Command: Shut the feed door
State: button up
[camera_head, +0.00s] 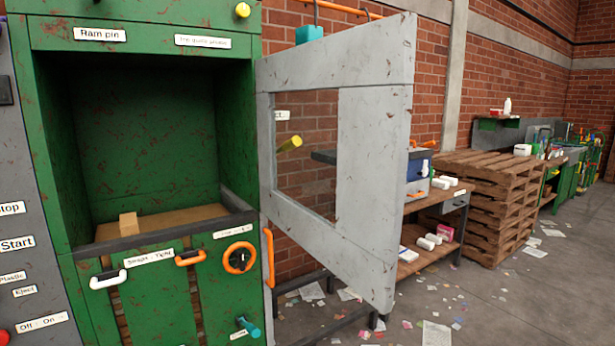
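The feed door (372,150) is a worn grey metal panel with a rectangular opening in its left part. It stands swung open to the right of the green machine (27,120), hinged near the machine's right edge. The dark feed opening (145,140) is uncovered, with a brown cardboard-like load and a small block at its bottom. An orange bar handle (268,258) stands upright by the machine's right edge, at the door's lower left. My gripper is not in view.
Below the opening are a white handle (108,279), an orange handle (190,258), an orange round knob (239,258) and a teal lever (248,327). A workbench (430,205) and stacked pallets (490,200) stand behind the door. The floor (480,290) at right is open, with scattered paper.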

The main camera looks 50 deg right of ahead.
aim_at(372, 65)
jog(key=l+u, duration=0.1)
jog(key=l, duration=0.35)
jog(key=k+l, duration=0.1)
jog(key=l, duration=0.3)
jog(key=l+u, duration=0.15)
jog(key=l, duration=0.3)
jog(key=k+l+u, duration=0.1)
jog(key=l, duration=0.35)
jog(key=k+l, duration=0.15)
jog(key=l, duration=0.25)
jog(key=k+l+u, duration=0.15)
jog(key=l, duration=0.3)
jog(key=i+l, duration=0.1)
jog(key=l, duration=0.35)
jog(key=i+l, duration=0.1)
jog(key=l, duration=0.35)
jog(key=u, duration=0.05)
